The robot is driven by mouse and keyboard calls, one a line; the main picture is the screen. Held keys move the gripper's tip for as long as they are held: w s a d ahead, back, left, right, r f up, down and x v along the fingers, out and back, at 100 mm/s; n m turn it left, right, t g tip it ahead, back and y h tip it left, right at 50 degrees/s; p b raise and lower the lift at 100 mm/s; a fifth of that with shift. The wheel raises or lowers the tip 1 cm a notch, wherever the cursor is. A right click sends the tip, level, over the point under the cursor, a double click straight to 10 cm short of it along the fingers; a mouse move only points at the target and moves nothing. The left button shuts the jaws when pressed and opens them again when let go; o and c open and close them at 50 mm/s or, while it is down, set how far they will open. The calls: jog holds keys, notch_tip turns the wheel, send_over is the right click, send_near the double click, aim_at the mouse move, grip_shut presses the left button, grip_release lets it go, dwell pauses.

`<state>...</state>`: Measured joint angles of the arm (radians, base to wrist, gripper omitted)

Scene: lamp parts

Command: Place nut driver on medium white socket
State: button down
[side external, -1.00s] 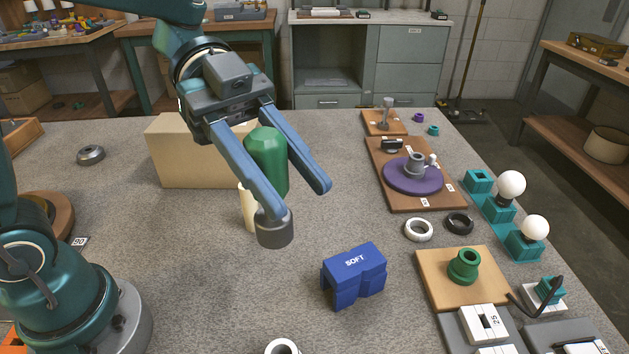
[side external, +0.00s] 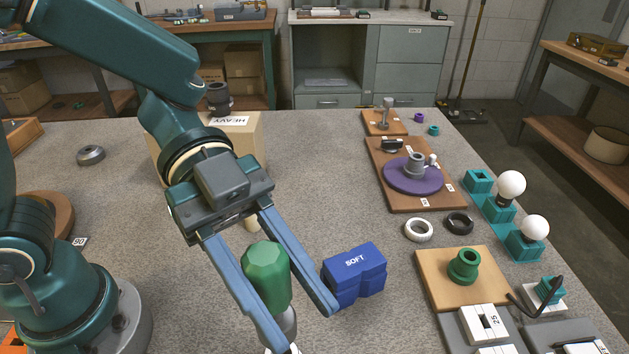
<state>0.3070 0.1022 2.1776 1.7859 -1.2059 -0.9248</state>
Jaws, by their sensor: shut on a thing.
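The nut driver has a faceted green handle (side external: 266,272) and a grey lower part. It stands roughly upright between the two long blue fingers of my gripper (side external: 306,328), which is shut on it. The left finger covers part of the grey end. A small bit of white shows just under the driver at the bottom edge of the side external view, where a white ring-shaped socket (side external: 287,349) stands. Most of that socket is hidden, and I cannot tell whether the driver touches it.
The blue SOFT block (side external: 354,272) lies close to the right finger. White ring (side external: 418,230), black ring (side external: 459,223) and lamp boards fill the right side.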

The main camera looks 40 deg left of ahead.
aim_at(291, 334)
jog(key=shift+s+d+f, duration=0.15)
jog(key=shift+d+f, duration=0.05)
jog(key=shift+f, duration=1.95)
jog(key=shift+f, duration=0.15)
jog(key=shift+f, duration=0.25)
jog(key=shift+c, duration=2.2)
grip_release()
